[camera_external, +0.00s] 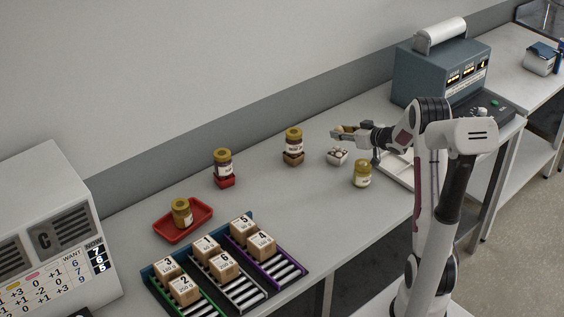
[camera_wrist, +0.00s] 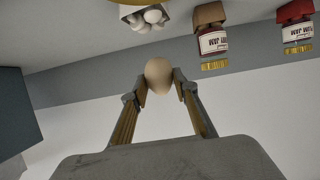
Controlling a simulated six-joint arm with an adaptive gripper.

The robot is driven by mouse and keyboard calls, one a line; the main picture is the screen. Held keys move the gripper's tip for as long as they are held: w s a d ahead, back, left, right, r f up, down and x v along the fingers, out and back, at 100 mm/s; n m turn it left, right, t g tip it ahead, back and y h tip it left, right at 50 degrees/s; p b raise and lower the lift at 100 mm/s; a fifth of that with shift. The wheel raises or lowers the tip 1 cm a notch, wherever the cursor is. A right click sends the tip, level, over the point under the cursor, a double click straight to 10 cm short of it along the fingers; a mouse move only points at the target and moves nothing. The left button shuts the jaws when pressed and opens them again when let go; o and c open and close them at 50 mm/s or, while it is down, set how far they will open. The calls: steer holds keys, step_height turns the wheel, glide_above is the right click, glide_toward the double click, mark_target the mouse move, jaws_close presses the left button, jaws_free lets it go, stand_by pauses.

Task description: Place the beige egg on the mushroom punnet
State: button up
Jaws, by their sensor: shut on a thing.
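My gripper (camera_external: 343,131) is shut on the beige egg (camera_wrist: 158,75), which sits between the two fingertips in the wrist view. In the external view the egg (camera_external: 338,130) is a small pale shape at the gripper's tip, held above the table. The mushroom punnet (camera_external: 337,157), a small white container with pale round mushrooms, stands on the table below the gripper. It also shows near the top of the wrist view (camera_wrist: 141,25), apart from the egg.
A jar (camera_external: 362,174) with a yellow lid stands close to the punnet. Jars on a brown block (camera_external: 293,159) and a red block (camera_external: 224,181) stand further left. A red tray (camera_external: 160,230) holds another jar. Numbered boxes (camera_external: 207,245) sit on roller racks. A teal machine (camera_external: 408,72) stands behind.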

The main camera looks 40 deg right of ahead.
steer(key=shift+f, duration=0.55)
steer(key=shift+f, duration=1.85)
steer(key=shift+f, duration=0.15)
steer(key=o, duration=0.8)
steer(key=shift+r, duration=0.2)
steer(key=shift+v, duration=6)
steer(key=shift+f, duration=0.15)
